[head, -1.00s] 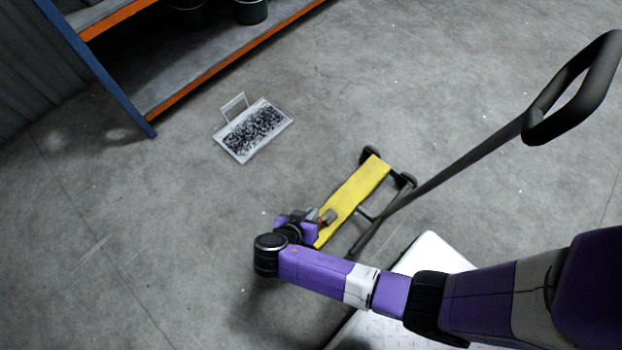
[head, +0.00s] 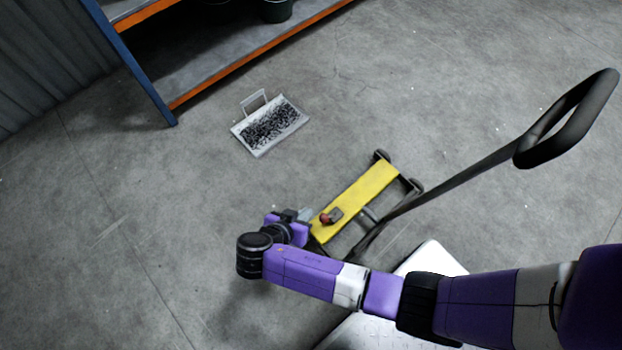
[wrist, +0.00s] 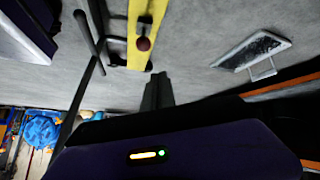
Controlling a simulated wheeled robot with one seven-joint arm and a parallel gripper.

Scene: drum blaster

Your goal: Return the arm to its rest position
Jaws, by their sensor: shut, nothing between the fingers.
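My arm, purple with grey and black joints, reaches in from the lower right of the head view. My gripper (head: 304,216) is at its far end, beside the near end of the yellow board of a wheeled cart (head: 362,192). In the wrist view the dark fingers of my gripper (wrist: 158,84) are together with nothing between them. A small dark object with a red part (head: 331,216) sits on the yellow board, just right of my gripper and apart from it. Its round red end (wrist: 143,44) shows in the wrist view.
The cart's long black handle (head: 568,118) rises to the right. A clear tray of dark small pieces (head: 262,146) lies on the concrete floor, before a blue and orange shelf (head: 165,103). A white plate (head: 437,258) lies under my arm. Floor at left is clear.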

